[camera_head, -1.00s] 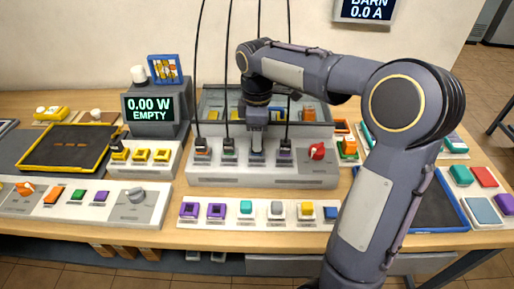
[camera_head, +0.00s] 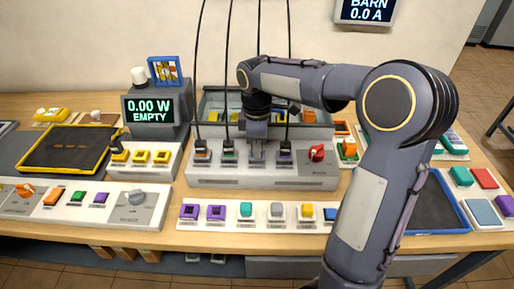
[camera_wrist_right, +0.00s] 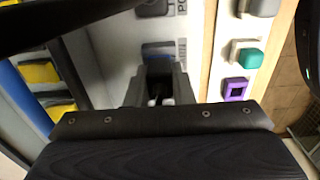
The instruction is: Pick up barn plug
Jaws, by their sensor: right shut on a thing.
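My right gripper (camera_head: 257,151) reaches down over the grey socket panel (camera_head: 315,180) in the middle of the table. In the right wrist view its fingers (camera_wrist_right: 158,95) are shut around a dark plug (camera_wrist_right: 158,72), the third from the left in the row. I take this as the barn plug; its label cannot be read. The gripper hides most of it in the head view, with its black cable (camera_head: 259,25) rising behind. The plug appears to be at its socket; I cannot tell whether it is seated. My left gripper is out of view.
Other cabled plugs stand close by: one orange-marked (camera_head: 202,149), one green-marked (camera_head: 229,151), one purple-marked (camera_head: 285,149). A red knob (camera_head: 317,152) is on the panel's right. A strip of coloured buttons (camera_head: 292,225) lies in front. A display box (camera_head: 153,108) stands left.

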